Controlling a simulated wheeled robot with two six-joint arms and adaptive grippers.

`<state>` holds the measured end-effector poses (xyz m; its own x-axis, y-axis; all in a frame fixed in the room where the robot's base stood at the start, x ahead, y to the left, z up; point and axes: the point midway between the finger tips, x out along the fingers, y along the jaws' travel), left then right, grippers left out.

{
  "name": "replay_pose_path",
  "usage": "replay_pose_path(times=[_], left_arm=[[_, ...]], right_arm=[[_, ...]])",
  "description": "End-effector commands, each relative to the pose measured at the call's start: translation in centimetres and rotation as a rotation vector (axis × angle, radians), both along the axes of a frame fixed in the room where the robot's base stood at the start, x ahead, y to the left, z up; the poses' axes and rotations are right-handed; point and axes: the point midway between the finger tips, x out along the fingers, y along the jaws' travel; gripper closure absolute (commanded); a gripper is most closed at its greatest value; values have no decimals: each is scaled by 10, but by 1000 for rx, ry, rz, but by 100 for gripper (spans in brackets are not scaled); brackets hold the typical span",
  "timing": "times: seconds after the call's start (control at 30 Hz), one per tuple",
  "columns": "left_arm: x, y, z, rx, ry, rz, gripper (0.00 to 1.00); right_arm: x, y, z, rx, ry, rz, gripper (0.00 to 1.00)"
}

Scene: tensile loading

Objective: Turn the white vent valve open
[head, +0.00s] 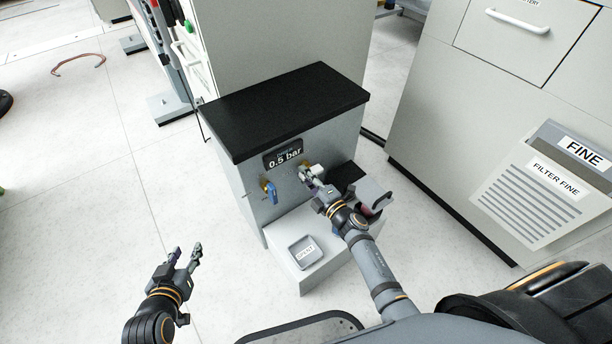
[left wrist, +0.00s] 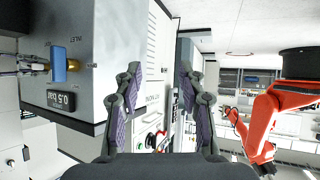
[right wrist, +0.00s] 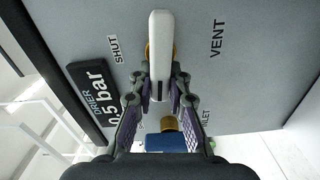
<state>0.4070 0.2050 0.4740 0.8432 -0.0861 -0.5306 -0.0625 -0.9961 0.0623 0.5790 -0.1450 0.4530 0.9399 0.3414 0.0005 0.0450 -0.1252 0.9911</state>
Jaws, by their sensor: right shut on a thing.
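The white vent valve handle (right wrist: 160,42) stands out from the grey panel in the right wrist view, between the labels SHUT and VENT. My right gripper (right wrist: 160,88) is shut on the handle, one finger on each side. In the head view, my right gripper (head: 308,176) is at the panel front, just below the display, and largely hides the handle. My left gripper (head: 187,252) is open and empty, low and left of the cabinet. Its spread fingers (left wrist: 158,90) also show in the left wrist view.
A blue inlet handle (head: 271,192) is on the same panel, left of my right gripper. The display (head: 284,156) reads 0.5 bar. A grey tray (head: 305,252) sits on the white ledge below. A large cabinet (head: 500,130) stands at right.

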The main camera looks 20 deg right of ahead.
Motion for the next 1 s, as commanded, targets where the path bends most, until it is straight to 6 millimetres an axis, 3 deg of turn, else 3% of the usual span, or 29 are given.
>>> replay_pose_path(times=[0.2,0.4,0.87,0.9,1.0], left_arm=[[23,2,34,6,-154,8,60],[31,3,50,7,-224,12,60],[33,3,54,8,-241,12,60],[33,3,54,8,-240,12,60],[33,3,54,8,-240,12,60]], right_arm=[[-1,0,-4,-90,-31,0,100],[-1,0,-5,-131,-44,0,100],[-1,0,-6,-143,-48,0,100],[-1,0,-6,-142,-47,0,81],[-1,0,-5,-142,-48,0,68]])
